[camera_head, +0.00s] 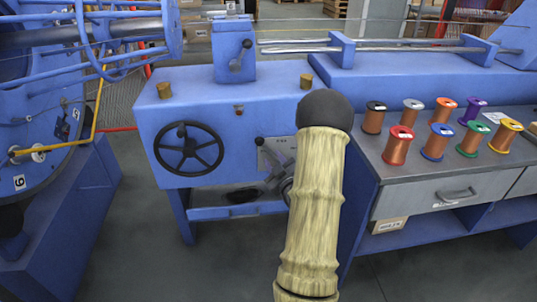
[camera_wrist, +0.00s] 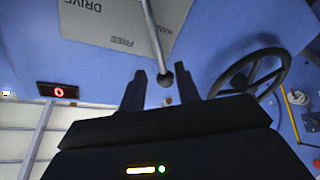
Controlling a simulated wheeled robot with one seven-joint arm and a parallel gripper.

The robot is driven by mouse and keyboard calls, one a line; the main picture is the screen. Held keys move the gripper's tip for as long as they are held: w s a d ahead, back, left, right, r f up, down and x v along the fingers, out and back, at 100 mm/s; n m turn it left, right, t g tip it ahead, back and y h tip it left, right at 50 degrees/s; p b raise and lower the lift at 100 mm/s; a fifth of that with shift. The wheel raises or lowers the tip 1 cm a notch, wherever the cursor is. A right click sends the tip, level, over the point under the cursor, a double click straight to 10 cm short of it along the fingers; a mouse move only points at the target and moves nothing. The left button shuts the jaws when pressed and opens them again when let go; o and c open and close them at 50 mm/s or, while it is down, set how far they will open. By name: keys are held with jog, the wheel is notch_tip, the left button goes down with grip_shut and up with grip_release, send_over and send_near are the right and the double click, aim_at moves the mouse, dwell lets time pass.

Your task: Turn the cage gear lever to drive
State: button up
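The cage gear lever (camera_wrist: 151,35) is a thin metal rod with a dark ball knob (camera_wrist: 165,79) in the wrist view. It crosses a grey label plate (camera_wrist: 110,22) where DRIVE, FREE and part of HAND can be read. The rod lies over the plate near HAND, away from the word DRIVE. My gripper (camera_wrist: 165,77) is open, one dark finger on each side of the knob, with gaps on both sides. I cannot tell how deep the knob sits between the fingers. In the head view the plate (camera_head: 268,158) is partly hidden by my arm.
A black handwheel (camera_head: 188,149) is on the blue cabinet (camera_head: 225,110), left of the plate; it also shows in the wrist view (camera_wrist: 252,72). A red 0 display (camera_wrist: 58,91) is at the wrist view's left. A bench (camera_head: 400,175) with several wire spools stands right.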

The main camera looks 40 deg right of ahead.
aim_at(268, 150)
jog(key=x, duration=0.5)
jog(key=shift+w+d+b, duration=0.1)
jog(key=shift+w+b, duration=0.05)
jog(key=shift+b, duration=0.25)
grip_shut()
